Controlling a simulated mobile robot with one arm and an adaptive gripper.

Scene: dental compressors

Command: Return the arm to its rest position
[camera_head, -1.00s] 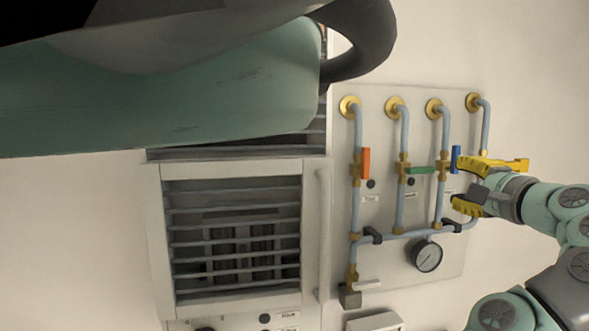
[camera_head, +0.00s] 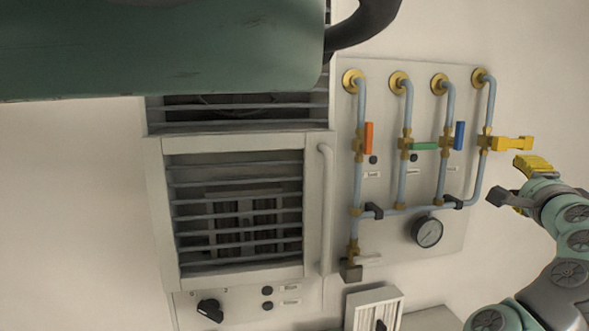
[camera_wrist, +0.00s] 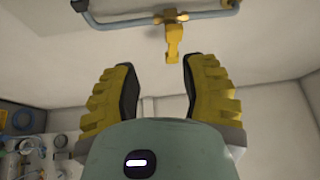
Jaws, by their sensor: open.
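My gripper (camera_head: 515,180) is in the lower right of the head view, to the right of the pipe panel and apart from it. In the wrist view my gripper (camera_wrist: 158,85) shows two yellow ribbed fingers spread wide with nothing between them. The yellow valve handle (camera_head: 513,143) on the rightmost pipe points sideways to the right, just above my gripper in the head view. In the wrist view this yellow handle (camera_wrist: 173,45) lies ahead, beyond the fingertips, with a visible gap.
The wall panel (camera_head: 385,235) carries blue pipes, an orange handle (camera_head: 369,137), a green handle (camera_head: 424,146), a blue handle (camera_head: 459,135) and a gauge (camera_head: 428,232). A louvred cabinet (camera_head: 235,148) stands left. Blank wall (camera_head: 545,80) lies right of the panel.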

